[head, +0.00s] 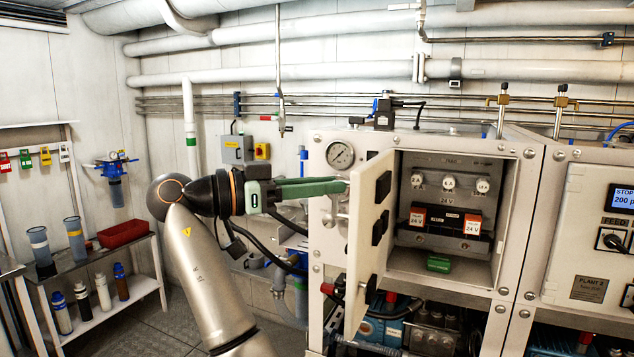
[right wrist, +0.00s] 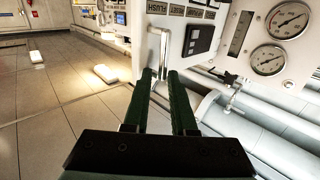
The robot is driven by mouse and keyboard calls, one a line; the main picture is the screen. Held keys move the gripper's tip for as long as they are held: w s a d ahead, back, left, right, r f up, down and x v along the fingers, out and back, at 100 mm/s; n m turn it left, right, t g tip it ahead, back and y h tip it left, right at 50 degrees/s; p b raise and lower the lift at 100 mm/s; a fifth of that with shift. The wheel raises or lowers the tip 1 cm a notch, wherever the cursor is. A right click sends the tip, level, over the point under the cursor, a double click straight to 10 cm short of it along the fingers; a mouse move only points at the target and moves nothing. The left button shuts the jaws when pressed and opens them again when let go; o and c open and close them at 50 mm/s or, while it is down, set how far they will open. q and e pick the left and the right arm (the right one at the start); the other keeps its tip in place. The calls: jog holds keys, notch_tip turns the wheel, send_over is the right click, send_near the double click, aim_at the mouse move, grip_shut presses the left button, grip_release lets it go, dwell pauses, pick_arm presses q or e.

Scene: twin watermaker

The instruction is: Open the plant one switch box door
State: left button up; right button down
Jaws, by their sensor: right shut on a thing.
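The plant one switch box door (head: 369,220) stands open in the head view, swung out from the box and seen nearly edge-on. The open switch box (head: 420,262) shows fuses, two orange-and-black 24 V units and a green block inside. My right gripper (head: 340,187) reaches in from the left with its green fingers at the door's outer side. In the right wrist view my right gripper (right wrist: 160,75) is shut on the silver bar handle (right wrist: 164,45) of the door. The left gripper is not in view.
A pressure gauge (head: 340,155) sits on the panel left of the door. Hoses and blue pumps (head: 382,328) lie below the box. A shelf with bottles and a red tray (head: 122,233) stands at the left wall. The plant 2 cabinet (head: 588,240) is at the right.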

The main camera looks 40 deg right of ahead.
jog(key=shift+d+r, duration=0.3)
jog(key=shift+d, duration=0.2)
jog(key=c, duration=1.1)
grip_release()
jog(key=shift+o, duration=0.9)
jog(key=shift+d+f, duration=0.2)
jog(key=shift+d, duration=0.25)
jog(key=shift+a, duration=0.1)
jog(key=shift+w+a, duration=0.1)
jog(key=b+v, duration=0.2)
jog(key=v, duration=1)
jog(key=shift+a, duration=0.35)
jog(key=shift+f, duration=0.1)
